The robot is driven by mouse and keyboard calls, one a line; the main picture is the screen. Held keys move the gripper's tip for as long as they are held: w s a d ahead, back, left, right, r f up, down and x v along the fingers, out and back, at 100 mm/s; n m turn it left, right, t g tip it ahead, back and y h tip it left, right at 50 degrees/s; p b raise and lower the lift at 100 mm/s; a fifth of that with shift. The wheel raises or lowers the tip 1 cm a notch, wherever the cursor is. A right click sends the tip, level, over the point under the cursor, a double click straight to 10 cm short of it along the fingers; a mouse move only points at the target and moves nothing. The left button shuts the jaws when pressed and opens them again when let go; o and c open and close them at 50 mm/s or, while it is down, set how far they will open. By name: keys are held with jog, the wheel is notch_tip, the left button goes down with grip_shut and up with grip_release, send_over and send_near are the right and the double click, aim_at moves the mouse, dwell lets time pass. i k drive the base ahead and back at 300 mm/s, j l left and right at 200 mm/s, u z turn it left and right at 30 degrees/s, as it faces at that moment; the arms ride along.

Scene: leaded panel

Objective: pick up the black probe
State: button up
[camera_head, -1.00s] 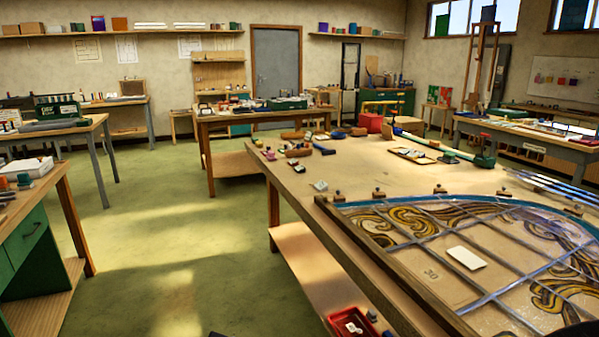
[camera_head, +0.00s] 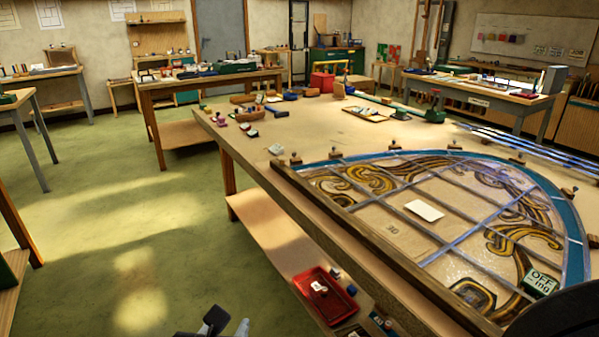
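I cannot make out the black probe for sure in this view; the small tools on the bench are too small to tell apart. The leaded panel (camera_head: 408,213), with a blue curved border and brown scrollwork, lies flat on the large wooden bench (camera_head: 250,150) at right. A dark piece with a paler tip, which looks like part of my gripper (camera_head: 222,326), shows at the bottom edge, left of the bench and over the floor. Most of it is cut off, so its opening and any contents are hidden.
A red tray (camera_head: 325,296) sits on the bench's lower shelf. A white card (camera_head: 424,210) and a green-and-white OFF block (camera_head: 540,283) lie on the panel. A tool tray (camera_head: 366,113) and a red box (camera_head: 322,82) stand farther back. Green floor (camera_head: 110,230) is open at left.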

aim_at(253, 133)
jog(key=i+j+z, duration=0.3)
jog(key=z, duration=0.2)
jog(key=i+j+z, duration=0.2)
jog(key=j+z, duration=0.25)
jog(key=i+j+z, duration=0.15)
jog(key=j+z, duration=0.35)
jog(key=i+j+z, duration=0.2)
jog(key=j, duration=1)
jog(key=j+z, duration=0.2)
jog(key=j, duration=2.2)
